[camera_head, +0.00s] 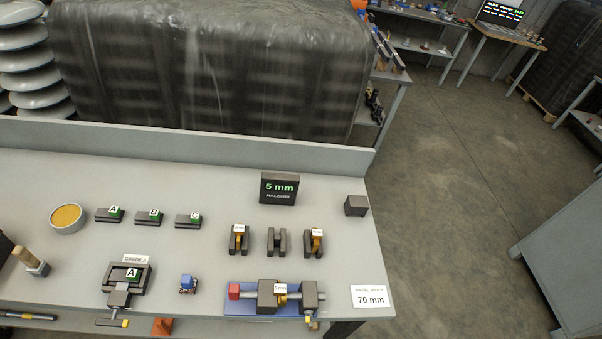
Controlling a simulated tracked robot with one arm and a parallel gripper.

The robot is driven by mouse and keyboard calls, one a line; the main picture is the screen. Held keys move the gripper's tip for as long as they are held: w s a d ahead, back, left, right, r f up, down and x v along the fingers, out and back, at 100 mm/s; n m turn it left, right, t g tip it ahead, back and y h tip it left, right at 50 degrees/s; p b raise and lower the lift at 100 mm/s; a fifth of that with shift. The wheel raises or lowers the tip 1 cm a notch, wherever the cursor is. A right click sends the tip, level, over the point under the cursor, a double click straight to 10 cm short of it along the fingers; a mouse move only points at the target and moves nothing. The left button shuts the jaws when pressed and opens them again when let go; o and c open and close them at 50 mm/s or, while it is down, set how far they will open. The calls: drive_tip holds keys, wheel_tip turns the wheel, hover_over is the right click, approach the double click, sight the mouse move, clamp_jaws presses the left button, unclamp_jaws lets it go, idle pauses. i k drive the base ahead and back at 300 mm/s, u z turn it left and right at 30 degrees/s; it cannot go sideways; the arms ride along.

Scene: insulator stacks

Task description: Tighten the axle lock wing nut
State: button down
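An axle fixture lies at the front right of the bench on a blue base (248,308). A small yellow-and-grey piece (312,323) hangs at the front of the right block. It may be the axle lock wing nut, but it is too small to tell its shape or how tight it is. My gripper is not visible.
A "70 mm" card (370,296) lies right of the fixture. Behind it stand three dark holders (277,242) and a "5 mm" display (279,188). A grade-A clamp (126,280) and a small blue-topped part (187,284) are to the left. Open floor (460,170) lies right of the bench.

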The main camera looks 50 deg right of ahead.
sight(309, 314)
drive_tip(key=u, duration=0.05)
drive_tip(key=k, duration=2.4)
drive_tip(key=z, duration=0.5)
drive_tip(key=i, duration=1)
drive_tip(key=u, duration=0.05)
